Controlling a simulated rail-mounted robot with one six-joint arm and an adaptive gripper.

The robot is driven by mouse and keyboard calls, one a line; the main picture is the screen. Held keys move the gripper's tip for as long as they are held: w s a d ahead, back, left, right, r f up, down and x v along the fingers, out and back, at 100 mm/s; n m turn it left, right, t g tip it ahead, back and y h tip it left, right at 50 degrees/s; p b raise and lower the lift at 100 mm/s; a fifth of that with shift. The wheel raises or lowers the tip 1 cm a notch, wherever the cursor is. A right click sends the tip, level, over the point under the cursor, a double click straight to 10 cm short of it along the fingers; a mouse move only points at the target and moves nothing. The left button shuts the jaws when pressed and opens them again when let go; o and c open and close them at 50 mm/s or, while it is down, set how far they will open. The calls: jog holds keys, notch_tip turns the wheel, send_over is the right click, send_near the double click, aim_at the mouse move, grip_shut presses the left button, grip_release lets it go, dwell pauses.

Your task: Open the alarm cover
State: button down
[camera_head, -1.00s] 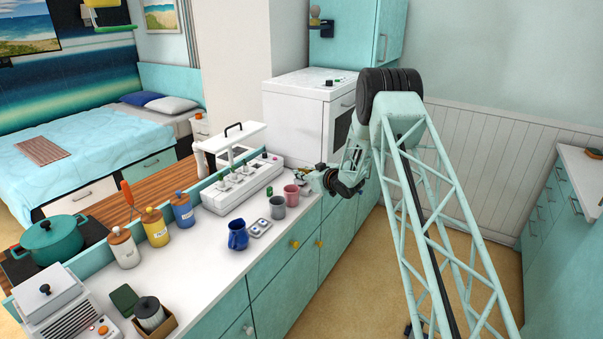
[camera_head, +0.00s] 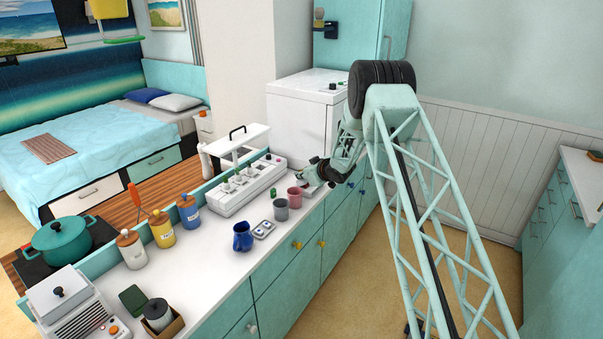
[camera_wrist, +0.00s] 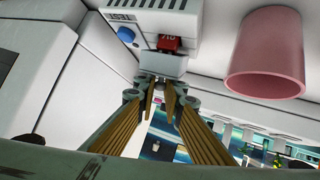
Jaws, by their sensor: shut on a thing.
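The long white alarm panel (camera_head: 235,190) stands at the back of the white counter. Its end with TEST lettering, a blue button (camera_wrist: 126,34) and a red part (camera_wrist: 169,43) shows in the wrist view. A small pale block (camera_wrist: 164,64), which looks like the alarm cover, sits just beside the red part. My gripper (camera_wrist: 164,84) is shut on this block, its fingertips at its near edge; the exact contact is partly hidden by the fingers. In the head view my gripper (camera_head: 306,181) is by the right end of the panel, and the cover is hidden or too small to tell.
A pink cup (camera_head: 295,195), also in the wrist view (camera_wrist: 265,55), stands very close to my gripper. A grey cup (camera_head: 281,210) and a blue jug (camera_head: 242,237) stand nearer the front. A white appliance (camera_head: 296,118) stands behind the counter's right end.

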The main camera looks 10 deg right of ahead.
jog(key=shift+w+a+r+g+h+p, duration=0.1)
jog(key=shift+w+a+g+h+p, duration=0.45)
jog(key=shift+p, duration=2.8)
jog(key=p, duration=0.4)
jog(key=g+h+p, duration=0.1)
jog(key=p, duration=0.3)
jog(key=shift+a+n+g+p, duration=0.2)
jog(key=shift+n+g+p, duration=0.1)
jog(key=shift+n, duration=0.1)
jog(key=shift+w+f+h+p, duration=0.1)
jog(key=shift+f+h+p, duration=0.15)
jog(key=shift+p, duration=0.6)
jog(key=c, duration=2.8)
grip_release()
jog(key=shift+r, duration=0.1)
jog(key=shift+v, duration=5.9)
jog(key=shift+o, duration=0.4)
